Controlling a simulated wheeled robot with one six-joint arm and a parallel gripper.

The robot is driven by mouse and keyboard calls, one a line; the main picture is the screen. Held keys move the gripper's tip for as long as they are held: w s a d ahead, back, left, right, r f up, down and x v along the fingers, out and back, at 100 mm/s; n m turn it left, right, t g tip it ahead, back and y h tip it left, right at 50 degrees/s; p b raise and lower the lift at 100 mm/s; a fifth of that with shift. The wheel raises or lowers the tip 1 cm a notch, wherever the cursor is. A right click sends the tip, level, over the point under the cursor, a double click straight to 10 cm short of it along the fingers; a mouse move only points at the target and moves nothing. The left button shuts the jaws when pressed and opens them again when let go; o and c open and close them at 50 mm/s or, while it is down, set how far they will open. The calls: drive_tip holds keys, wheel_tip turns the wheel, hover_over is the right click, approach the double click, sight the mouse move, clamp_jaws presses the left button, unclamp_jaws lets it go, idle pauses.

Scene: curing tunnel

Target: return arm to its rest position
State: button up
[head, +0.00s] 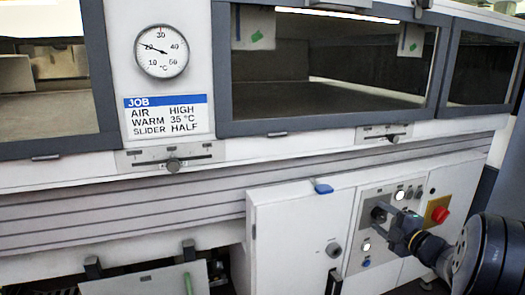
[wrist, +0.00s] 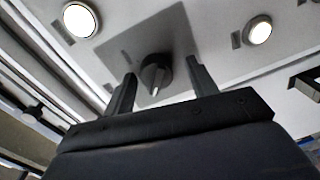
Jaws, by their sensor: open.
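My gripper (head: 386,212) is at the control panel on the right in the head view, with my arm reaching in from the lower right. In the wrist view my gripper (wrist: 161,68) has its two fingers apart. A dark rotary knob (wrist: 155,76) with a pale pointer line shows between the fingers, with gaps on both sides. The fingers do not appear to touch it. How far the fingertips are from the panel face is hard to tell. In the head view the gripper partly hides the knob.
The panel (head: 372,190) carries lit round lamps (wrist: 258,30) and a red button (head: 440,215) on yellow. A white cabinet door (head: 285,235) with a blue tab (head: 322,187) is left of it. Above are tunnel windows, slider knobs (head: 173,165), a dial (head: 161,50) and a job card (head: 167,118).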

drive_tip(key=m+p, duration=0.1)
drive_tip(key=r+m+p, duration=0.1)
drive_tip(key=shift+s+d+m+p, duration=0.1)
drive_tip(key=shift+d+m+p, duration=0.2)
drive_tip(key=shift+m, duration=0.1)
drive_tip(key=m+p, duration=1.1)
drive_tip(key=shift+s+a+f+t+y, duration=0.1)
drive_tip(key=shift+a+f+t+y, duration=0.05)
drive_tip(key=shift+f+t+y, duration=0.2)
drive_tip(key=v, duration=0.8)
drive_tip(key=shift+p, duration=0.3)
drive_tip(key=shift+f, duration=0.1)
